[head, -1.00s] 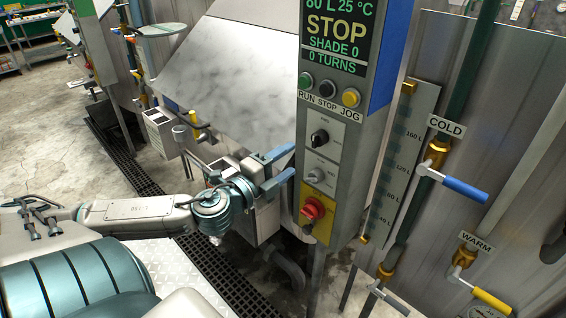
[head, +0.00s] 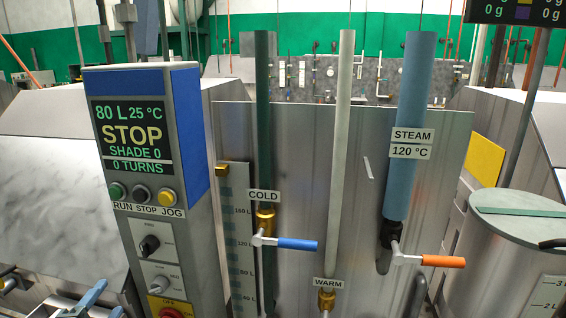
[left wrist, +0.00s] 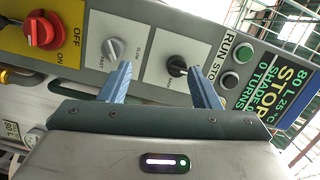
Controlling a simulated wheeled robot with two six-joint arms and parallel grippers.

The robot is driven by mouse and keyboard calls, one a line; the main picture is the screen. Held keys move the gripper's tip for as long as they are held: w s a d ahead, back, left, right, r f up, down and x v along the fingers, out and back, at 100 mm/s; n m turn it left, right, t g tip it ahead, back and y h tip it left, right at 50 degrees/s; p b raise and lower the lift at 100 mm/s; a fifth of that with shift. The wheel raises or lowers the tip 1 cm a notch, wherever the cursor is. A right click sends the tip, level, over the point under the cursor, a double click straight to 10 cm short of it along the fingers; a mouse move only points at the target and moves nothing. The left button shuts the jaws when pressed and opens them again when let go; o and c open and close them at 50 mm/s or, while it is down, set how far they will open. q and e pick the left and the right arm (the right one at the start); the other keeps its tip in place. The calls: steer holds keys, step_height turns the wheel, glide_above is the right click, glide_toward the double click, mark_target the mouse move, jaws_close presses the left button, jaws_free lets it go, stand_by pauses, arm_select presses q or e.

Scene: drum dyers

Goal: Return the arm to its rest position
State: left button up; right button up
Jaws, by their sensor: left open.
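My left gripper (head: 97,302) shows at the bottom left of the head view, in front of the control panel's left side. The control panel (left wrist: 145,50) lies beyond the fingertips in that view. I cannot tell the exact gap between fingertips and panel. My right gripper is not in view.
The control panel (head: 190,230) has a STOP display, push buttons and knobs. A red knob (left wrist: 42,32) is on a yellow plate. The blue cold-valve handle (head: 297,244) and orange steam handle (head: 443,261) stick out at right. A lidded drum (head: 510,240) stands far right.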

arm_select(q)
steer(key=s+a+f+n+g+y, duration=0.1)
steer(key=s+f+n+g+y, duration=0.45)
steer(key=f, duration=0.45)
steer(key=s+d+f+n+g+h, duration=0.6)
steer(key=s+d+f+n+g, duration=0.2)
steer(key=s+d+f, duration=0.6)
steer(key=a+f+g+b, duration=0.1)
steer(key=a+f, duration=0.1)
steer(key=f, duration=1.3)
steer(key=a+f+g, duration=0.1)
steer(key=a+f, duration=0.1)
steer(key=f, duration=1.3)
steer(key=s+a+f+b, duration=0.1)
steer(key=s+f, duration=1.8)
steer(key=f, duration=0.3)
steer(key=shift+n+g+b, duration=0.35)
steer(key=shift+g, duration=0.1)
steer(key=shift+s+a, duration=0.1)
